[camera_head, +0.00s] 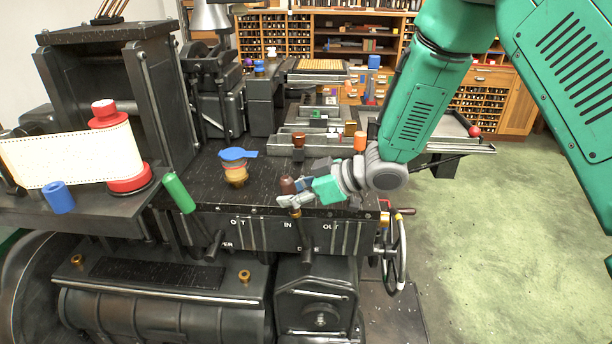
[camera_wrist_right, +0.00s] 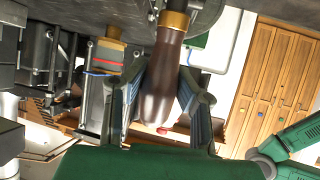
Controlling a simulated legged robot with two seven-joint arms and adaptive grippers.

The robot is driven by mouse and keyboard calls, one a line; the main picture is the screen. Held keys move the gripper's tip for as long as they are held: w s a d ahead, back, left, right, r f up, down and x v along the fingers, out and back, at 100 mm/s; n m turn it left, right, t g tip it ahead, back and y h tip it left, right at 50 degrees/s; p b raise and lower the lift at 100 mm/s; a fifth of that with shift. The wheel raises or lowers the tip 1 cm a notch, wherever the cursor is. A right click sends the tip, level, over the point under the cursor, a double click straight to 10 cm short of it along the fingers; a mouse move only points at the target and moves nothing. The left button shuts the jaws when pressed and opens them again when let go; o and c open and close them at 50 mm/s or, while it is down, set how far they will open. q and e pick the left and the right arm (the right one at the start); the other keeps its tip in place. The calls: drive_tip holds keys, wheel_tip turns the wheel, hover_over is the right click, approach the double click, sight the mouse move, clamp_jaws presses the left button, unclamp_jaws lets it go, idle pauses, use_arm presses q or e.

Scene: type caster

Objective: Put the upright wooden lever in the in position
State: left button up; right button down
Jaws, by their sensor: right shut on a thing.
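The wooden lever (camera_head: 288,186) has a dark brown handle and stands roughly upright at the front edge of the black machine. Its shaft runs down past the white IN label (camera_head: 288,225), a little to its right, with OUT labels on either side. My right gripper (camera_head: 292,199) is shut around the handle, which partly hides it in the head view. In the right wrist view the brown handle (camera_wrist_right: 163,75) with its brass collar (camera_wrist_right: 173,20) sits between the two fingers of my right gripper (camera_wrist_right: 165,98). My left gripper is not in view.
A blue-topped amber pot (camera_head: 236,174) stands on the machine top left of the lever. A spoked handwheel (camera_head: 393,255) is at the right. Green floor (camera_head: 490,240) is clear beyond it.

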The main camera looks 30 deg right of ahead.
use_arm(q)
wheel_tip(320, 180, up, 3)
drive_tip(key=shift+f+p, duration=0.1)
drive_tip(key=shift+p, duration=0.85)
use_arm(e)
drive_tip(key=shift+w+a+f+g+h, duration=0.15)
drive_tip(key=shift+w+a+g+h, duration=0.25)
drive_tip(key=shift+w+a+h, duration=0.3)
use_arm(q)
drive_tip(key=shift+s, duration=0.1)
use_arm(e)
drive_tip(key=shift+s+a, duration=0.1)
drive_tip(key=shift+a, duration=0.05)
drive_tip(key=c, duration=1.4)
unclamp_jaws()
drive_tip(key=shift+o, duration=0.9)
drive_tip(key=shift+w+a+f, duration=0.1)
drive_tip(key=shift+w+f, duration=0.1)
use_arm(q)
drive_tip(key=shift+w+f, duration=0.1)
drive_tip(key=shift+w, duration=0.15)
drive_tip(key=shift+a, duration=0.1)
use_arm(e)
drive_tip(key=shift+s+r, duration=0.1)
